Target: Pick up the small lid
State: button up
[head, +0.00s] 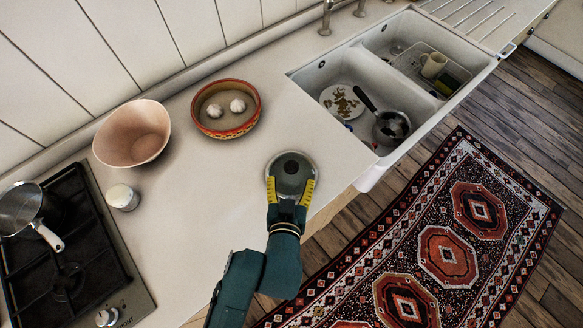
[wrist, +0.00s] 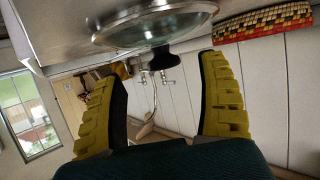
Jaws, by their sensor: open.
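The small lid (head: 291,170) is a round, glassy lid with a metal rim. It lies on the pale countertop near its front edge, left of the sink. In the wrist view the lid (wrist: 150,27) is at the top, with its dark knob (wrist: 160,58) projecting toward the gap between my fingers. My gripper (head: 290,190) is open, with its yellow-padded fingers apart at the lid's near side. In the wrist view my gripper (wrist: 161,74) holds nothing between its fingers. I cannot tell whether a finger touches the lid.
A patterned bowl (head: 226,124) with two white round things stands behind the lid. A pink bowl (head: 132,134), a small white jar (head: 122,197) and a hob (head: 75,255) are left. The double sink (head: 345,75) with dishes is right. Counter left of the lid is clear.

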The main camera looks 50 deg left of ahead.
aim_at(291, 171)
jog(key=x, duration=0.5)
jog(key=shift+w+a+r+b, duration=0.15)
jog(key=shift+a+r+b, duration=0.15)
jog(key=shift+a+b, duration=0.05)
grip_shut()
